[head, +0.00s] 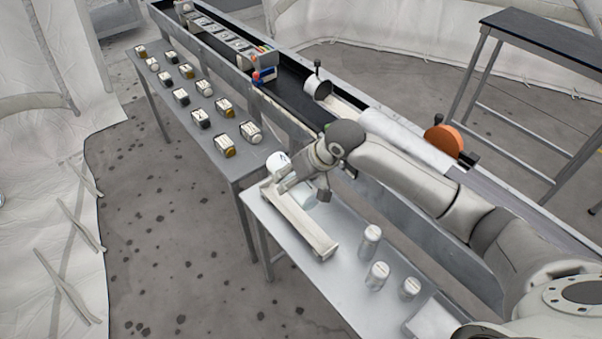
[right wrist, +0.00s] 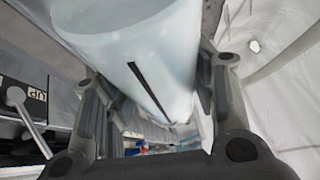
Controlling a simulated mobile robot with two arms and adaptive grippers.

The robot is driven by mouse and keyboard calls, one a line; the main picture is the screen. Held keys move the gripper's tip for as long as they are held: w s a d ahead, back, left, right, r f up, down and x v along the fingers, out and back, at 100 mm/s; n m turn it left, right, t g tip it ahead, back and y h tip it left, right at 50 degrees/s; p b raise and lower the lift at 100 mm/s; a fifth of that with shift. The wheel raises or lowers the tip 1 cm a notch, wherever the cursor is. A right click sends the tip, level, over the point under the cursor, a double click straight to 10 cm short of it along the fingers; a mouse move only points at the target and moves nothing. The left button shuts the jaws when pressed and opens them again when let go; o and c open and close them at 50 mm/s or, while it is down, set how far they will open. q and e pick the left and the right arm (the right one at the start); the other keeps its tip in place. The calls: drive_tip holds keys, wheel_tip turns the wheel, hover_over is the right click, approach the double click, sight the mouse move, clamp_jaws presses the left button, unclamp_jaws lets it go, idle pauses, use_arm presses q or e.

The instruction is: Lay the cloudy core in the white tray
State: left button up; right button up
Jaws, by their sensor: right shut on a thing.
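The cloudy core (right wrist: 150,45) is a pale, milky cylinder with a thin dark line along its side. It fills the top middle of the right wrist view, between the fingers of my right gripper (right wrist: 158,100). In the head view my right gripper (head: 306,185) is shut on the core (head: 304,197), of which a pale bluish part shows. They are over the white tray (head: 316,236), a long, narrow tray at the left of the near metal table. The gripper hides part of the tray; whether the core touches it, I cannot tell. My left gripper is not in view.
Several white-capped jars (head: 377,275) stand on the near table, right of the tray. A round white thing (head: 277,161) is at the tray's far end. Behind run a conveyor (head: 300,103) and a bench (head: 208,140) with several small jars.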

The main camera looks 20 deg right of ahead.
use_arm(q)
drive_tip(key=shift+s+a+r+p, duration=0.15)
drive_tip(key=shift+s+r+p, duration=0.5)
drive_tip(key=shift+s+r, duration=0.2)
use_arm(e)
wheel_tip(320, 180, down, 8)
drive_tip(key=w+d, duration=0.1)
drive_tip(key=w, duration=0.1)
drive_tip(key=shift+n+y, duration=0.3)
drive_tip(key=shift+y, duration=0.1)
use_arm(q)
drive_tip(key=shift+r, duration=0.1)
use_arm(e)
drive_tip(key=shift+w+r, duration=0.1)
